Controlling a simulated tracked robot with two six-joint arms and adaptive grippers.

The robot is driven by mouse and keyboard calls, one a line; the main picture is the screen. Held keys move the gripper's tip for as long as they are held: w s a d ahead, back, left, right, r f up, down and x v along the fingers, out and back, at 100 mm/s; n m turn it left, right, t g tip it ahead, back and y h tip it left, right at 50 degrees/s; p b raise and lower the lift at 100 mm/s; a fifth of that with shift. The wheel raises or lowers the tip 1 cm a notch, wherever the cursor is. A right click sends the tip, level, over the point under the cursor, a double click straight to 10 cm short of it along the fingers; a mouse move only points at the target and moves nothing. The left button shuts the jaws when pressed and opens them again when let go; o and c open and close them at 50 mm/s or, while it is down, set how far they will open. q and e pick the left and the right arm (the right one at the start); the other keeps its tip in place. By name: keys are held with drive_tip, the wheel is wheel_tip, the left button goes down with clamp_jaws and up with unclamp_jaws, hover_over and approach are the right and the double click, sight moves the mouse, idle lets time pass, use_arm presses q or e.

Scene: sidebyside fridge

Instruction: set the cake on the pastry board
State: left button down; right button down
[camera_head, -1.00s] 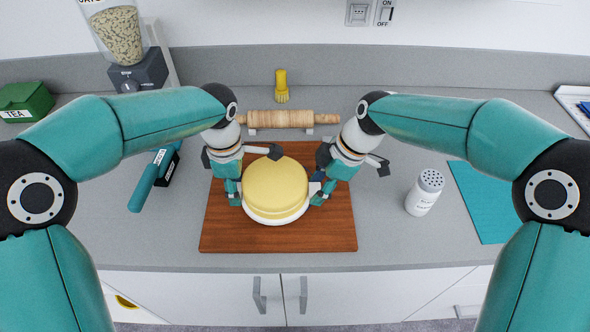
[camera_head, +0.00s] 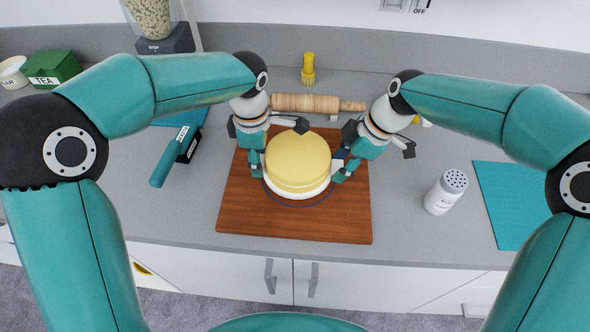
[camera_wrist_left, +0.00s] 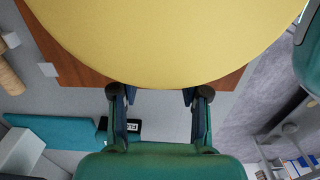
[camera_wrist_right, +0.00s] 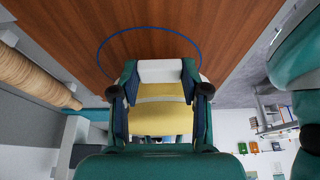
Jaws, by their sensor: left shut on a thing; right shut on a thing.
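The round yellow cake (camera_head: 297,160) on its white base is between my two grippers, over the brown wooden pastry board (camera_head: 245,215). Part of a blue ring (camera_head: 298,205) on the board shows in front of the base. I cannot tell for sure whether the base touches the board. My left gripper (camera_head: 258,172) is shut on the cake's left side; the cake's top (camera_wrist_left: 170,40) fills the upper left wrist view. My right gripper (camera_head: 342,172) is shut on the right side; the cake's yellow edge (camera_wrist_right: 158,118) shows between its fingers in the right wrist view.
A white shaker (camera_head: 445,192) and a teal mat (camera_head: 515,205) are on the right. A teal-handled tool (camera_head: 168,162) lies left. The counter between board and shaker is clear.

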sight(331, 184)
use_arm(q)
drive_tip(key=shift+d+f, duration=0.25)
drive_tip(key=shift+d, duration=0.05)
use_arm(e)
drive_tip(key=shift+a+f, duration=0.15)
drive_tip(key=shift+f, duration=0.1)
